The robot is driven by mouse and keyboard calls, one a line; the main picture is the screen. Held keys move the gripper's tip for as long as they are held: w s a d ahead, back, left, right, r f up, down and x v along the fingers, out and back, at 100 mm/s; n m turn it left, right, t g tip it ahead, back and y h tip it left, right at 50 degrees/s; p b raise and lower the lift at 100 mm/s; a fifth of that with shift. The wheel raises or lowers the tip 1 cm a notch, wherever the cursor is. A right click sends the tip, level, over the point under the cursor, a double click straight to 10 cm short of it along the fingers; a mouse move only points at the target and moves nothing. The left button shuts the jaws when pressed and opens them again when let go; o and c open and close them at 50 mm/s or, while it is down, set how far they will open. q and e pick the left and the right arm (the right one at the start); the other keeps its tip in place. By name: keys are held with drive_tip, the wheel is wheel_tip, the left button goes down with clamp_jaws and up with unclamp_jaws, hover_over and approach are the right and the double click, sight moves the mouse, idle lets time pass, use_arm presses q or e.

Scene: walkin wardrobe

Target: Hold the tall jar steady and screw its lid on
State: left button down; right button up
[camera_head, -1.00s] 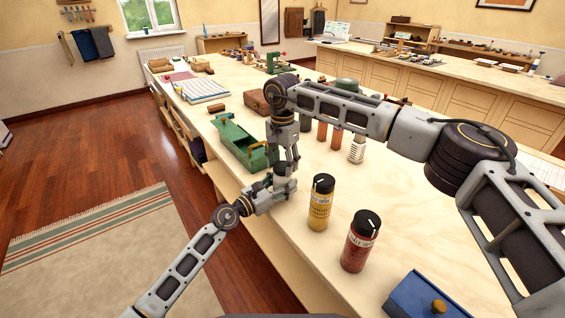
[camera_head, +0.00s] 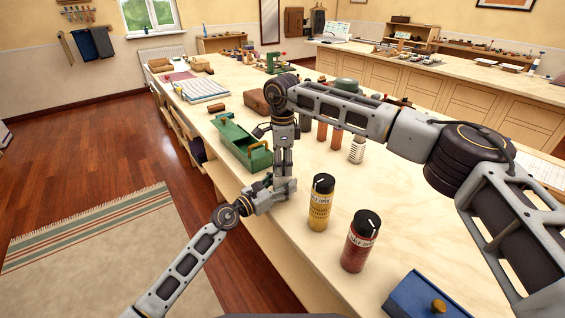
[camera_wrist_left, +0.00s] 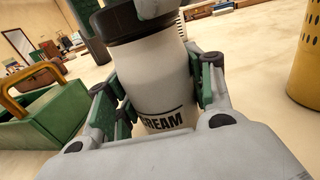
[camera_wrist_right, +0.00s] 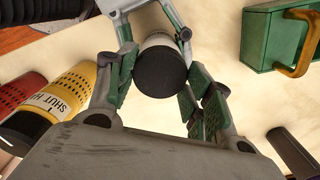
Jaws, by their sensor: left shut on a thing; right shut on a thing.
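The tall jar (camera_wrist_left: 158,75) is pale with the letters "REAM" showing and stands upright in the left wrist view. Its black lid (camera_wrist_left: 135,22) sits on its mouth; how tightly it is seated I cannot tell. It also shows from above in the right wrist view (camera_wrist_right: 160,72). My left gripper (camera_head: 284,189) is shut around the jar's body, a finger on each side. My right gripper (camera_head: 283,170) comes straight down from above and is shut on the lid, with fingers at either side. In the head view the grippers hide the jar almost wholly.
A yellow canister (camera_head: 320,203) and a red canister (camera_head: 360,241) stand close on the right. A green toolbox (camera_head: 238,146) with a tan handle lies just behind the grippers. A blue box (camera_head: 424,296) is at the front right. The bench's left edge is close.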

drive_tip(key=m, duration=0.5)
drive_tip(key=shift+m, duration=0.4)
drive_tip(key=m, duration=1.5)
drive_tip(key=shift+m, duration=0.4)
drive_tip(key=m, duration=0.8)
drive_tip(key=shift+m, duration=0.3)
drive_tip(key=m, duration=0.4)
drive_tip(key=shift+m, duration=0.4)
drive_tip(key=m, duration=0.4)
drive_tip(key=o, duration=0.7)
drive_tip(key=shift+f, duration=0.1)
